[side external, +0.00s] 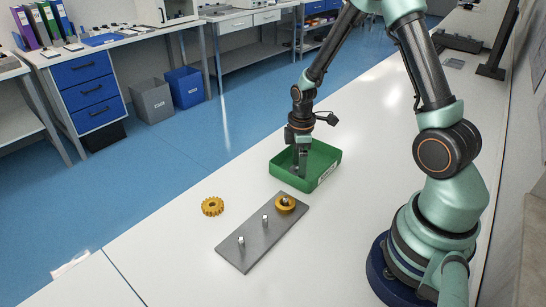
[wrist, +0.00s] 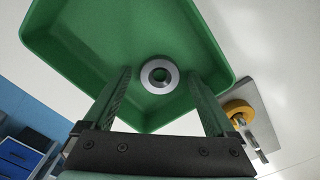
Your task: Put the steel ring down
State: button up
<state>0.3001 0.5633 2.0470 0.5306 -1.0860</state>
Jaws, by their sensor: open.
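The steel ring (wrist: 160,89) lies flat on the floor of the green tray (wrist: 75,28), near the tray's wall closest to my gripper's base in the wrist view. My gripper (wrist: 160,78) is open, with one finger on each side of the ring and clear gaps between. In the side view my gripper (side external: 299,169) reaches down into the green tray (side external: 322,181). The ring cannot be made out there, behind the gripper and tray wall.
The table right of the plate is clear.

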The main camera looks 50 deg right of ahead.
notch_tip(320, 180, up, 12)
jog(key=f, duration=0.1)
jog(key=s+a+r+m+t, duration=0.5)
jog(key=s+a+r+m, duration=0.2)
jog(key=a+r+m, duration=0.2)
notch_tip(320, 180, up, 4)
jog(key=shift+a+r+t, duration=0.15)
jog(key=shift+a+t, duration=0.15)
jog(key=shift+a, duration=0.7)
